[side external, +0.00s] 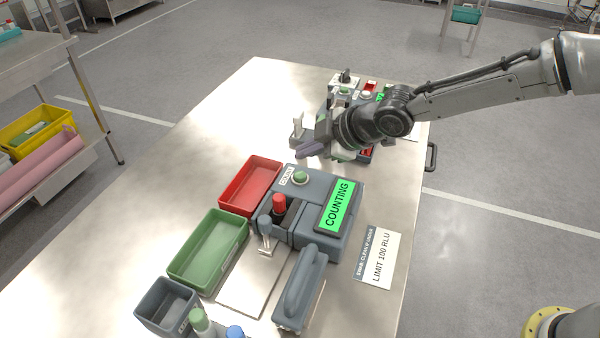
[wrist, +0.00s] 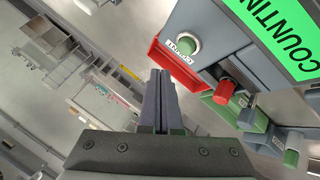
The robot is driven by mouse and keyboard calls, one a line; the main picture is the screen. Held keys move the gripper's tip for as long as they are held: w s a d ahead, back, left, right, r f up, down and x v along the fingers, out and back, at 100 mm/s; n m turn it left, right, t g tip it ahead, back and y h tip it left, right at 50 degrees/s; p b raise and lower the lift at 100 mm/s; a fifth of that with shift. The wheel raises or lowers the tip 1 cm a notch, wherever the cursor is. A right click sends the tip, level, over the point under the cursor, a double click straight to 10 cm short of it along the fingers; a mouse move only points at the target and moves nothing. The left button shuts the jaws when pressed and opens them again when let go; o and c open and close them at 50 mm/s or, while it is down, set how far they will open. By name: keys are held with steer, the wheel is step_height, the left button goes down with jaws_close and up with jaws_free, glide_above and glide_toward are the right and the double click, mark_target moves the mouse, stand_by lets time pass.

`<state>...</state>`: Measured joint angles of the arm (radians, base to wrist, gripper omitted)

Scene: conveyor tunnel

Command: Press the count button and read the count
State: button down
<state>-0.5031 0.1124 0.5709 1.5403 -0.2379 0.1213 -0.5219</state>
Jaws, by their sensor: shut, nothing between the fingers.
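The counting machine (side external: 315,195) is a blue-grey box on the steel table. Its green display (side external: 337,205) reads "COUNTING"; in the wrist view the display (wrist: 283,33) shows partly cut off. The green round count button (side external: 300,177) sits on its top beside a small white label, and it also shows in the wrist view (wrist: 187,45). My gripper (side external: 308,150) is shut and empty, held behind the machine and apart from the button. In the wrist view my fingers (wrist: 159,95) are together, below and left of the button.
A red tray (side external: 250,160) and a green tray (side external: 183,270) lie left of the machine. A red-capped piece (side external: 279,203) stands at the machine's front. A grey handled block (side external: 300,290) and a "LIMIT 100 RLU" card (side external: 381,258) lie nearer. More devices (side external: 346,78) stand behind my gripper.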

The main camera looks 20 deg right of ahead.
steer(key=shift+r, duration=1.1)
steer(key=d+r+m+t, duration=0.2)
steer(key=d+r, duration=0.7)
steer(key=r, duration=0.2)
steer(key=s+d+r+m+h, duration=0.25)
steer(key=s+d+r, duration=0.3)
steer(key=d, duration=0.35)
steer(key=s+d+m, duration=0.3)
steer(key=s+d, duration=0.3)
steer(key=s, duration=0.4)
steer(key=s+d+f+m+g+h, duration=0.1)
steer(key=s+f+m+g, duration=0.1)
steer(key=s+f, duration=0.4)
steer(key=s+d+f+m+g, duration=0.1)
steer(key=s+f+m, duration=0.4)
steer(key=s, duration=0.7)
steer(key=shift+d+f+g+h, duration=0.35)
steer(key=shift+g, duration=0.45)
